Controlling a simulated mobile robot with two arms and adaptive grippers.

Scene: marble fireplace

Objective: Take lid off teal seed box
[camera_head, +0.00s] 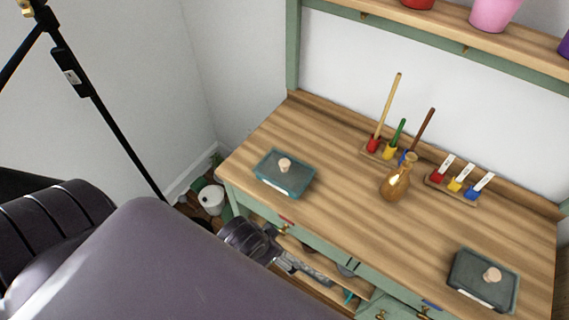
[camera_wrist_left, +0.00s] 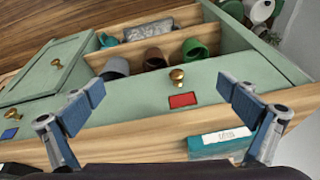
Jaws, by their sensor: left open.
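The teal seed box (camera_head: 285,175) sits on the left end of the wooden bench top, with a grey lid and a pale round knob (camera_head: 285,164) on it. In the left wrist view, part of the teal box (camera_wrist_left: 218,145) with its white label shows at the bottom, near the bench's front edge. My left gripper (camera_head: 305,268) is in front of the drawers, below the bench's front edge and apart from the box. Its two blue-padded fingers (camera_wrist_left: 165,103) are spread wide with nothing between them. My right gripper is not in view.
A dark box (camera_head: 483,280) with a similar knob stands at the right front. A brown glass bottle (camera_head: 396,180), a rack of tools (camera_head: 382,150) and a rack of labelled markers (camera_head: 455,184) stand behind. The bench top (camera_head: 345,220) between the boxes is clear.

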